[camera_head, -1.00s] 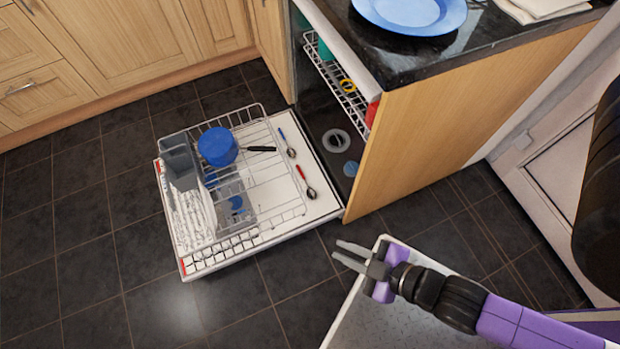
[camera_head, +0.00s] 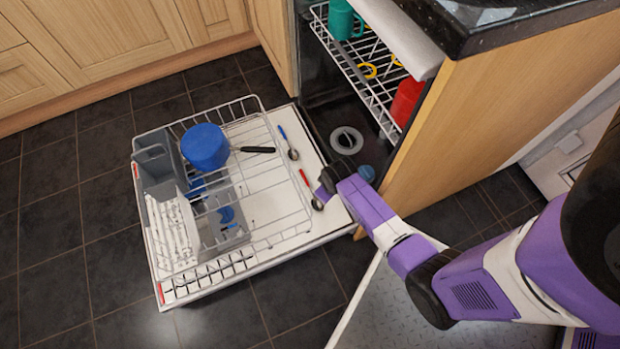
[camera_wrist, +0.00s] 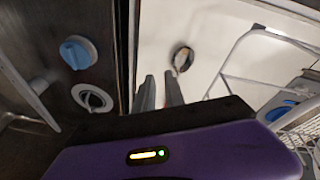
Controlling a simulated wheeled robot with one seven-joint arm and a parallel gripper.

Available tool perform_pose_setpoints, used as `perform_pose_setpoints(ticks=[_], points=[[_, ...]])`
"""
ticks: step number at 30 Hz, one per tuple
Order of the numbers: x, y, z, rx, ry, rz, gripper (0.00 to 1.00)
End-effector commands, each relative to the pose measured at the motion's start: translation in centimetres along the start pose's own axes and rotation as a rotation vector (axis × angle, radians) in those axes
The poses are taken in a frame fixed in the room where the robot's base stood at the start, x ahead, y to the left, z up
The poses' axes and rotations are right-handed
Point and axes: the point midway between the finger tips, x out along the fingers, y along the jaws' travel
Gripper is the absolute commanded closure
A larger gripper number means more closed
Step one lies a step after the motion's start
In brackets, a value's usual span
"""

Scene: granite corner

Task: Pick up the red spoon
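The red spoon (camera_head: 305,181) lies on the inner face of the lowered dishwasher door, beside the wire rack, with its dark metal bowl towards the door's right corner. In the head view my wrist hides the fingers, just right of the red spoon.
A blue-handled spoon (camera_head: 288,142) lies close by on the door. The lower rack (camera_head: 285,236) holds a blue pot (camera_head: 205,147) with a black handle and a grey basket (camera_head: 157,172). The upper rack (camera_head: 352,72) holds a green mug (camera_head: 341,20) and a red item (camera_head: 406,101). The wooden side panel (camera_head: 470,120) stands right.

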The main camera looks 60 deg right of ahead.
Motion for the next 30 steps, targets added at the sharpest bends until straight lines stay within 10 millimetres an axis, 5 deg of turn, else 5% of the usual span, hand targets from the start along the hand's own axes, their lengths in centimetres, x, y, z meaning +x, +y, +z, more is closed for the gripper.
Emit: perform_pose_setpoints(ticks=[5, 11, 16, 30], points=[[1.9, 2.4, -5.0, 0.227, -0.077, -0.082, 0.86], [1.0, 3.4, -8.4, 0.402, -0.156, -0.19, 0.86], [0.4, 2.4, -8.6, 0.467, -0.204, -0.27, 0.86], [4.2, 1.6, -8.2, 0.47, -0.202, -0.283, 0.86]])
